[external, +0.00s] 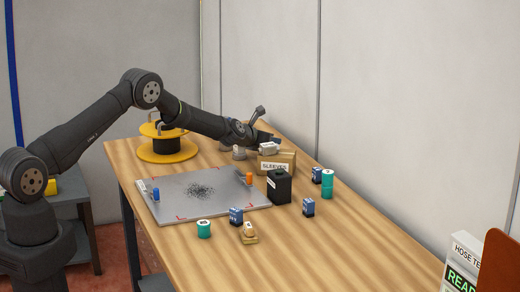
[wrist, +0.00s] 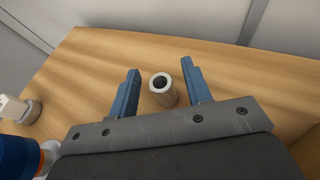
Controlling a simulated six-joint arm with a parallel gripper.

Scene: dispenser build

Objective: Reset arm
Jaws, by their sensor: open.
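My gripper (external: 264,139) is at the far end of the table, behind the cardboard box marked SLEEVES, and is partly hidden in the external view. In the wrist view its two blue fingers (wrist: 161,75) are spread apart. A short pale hollow cylinder (wrist: 163,92) stands upright on the wood between them, with a visible gap to each finger. Nothing is gripped.
The SLEEVES box (external: 287,160), a black container (external: 279,188) and a teal cylinder (external: 327,184) stand right of the grey board (external: 225,203). A yellow spool (external: 168,153) stands at the back left. The table's front right is clear.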

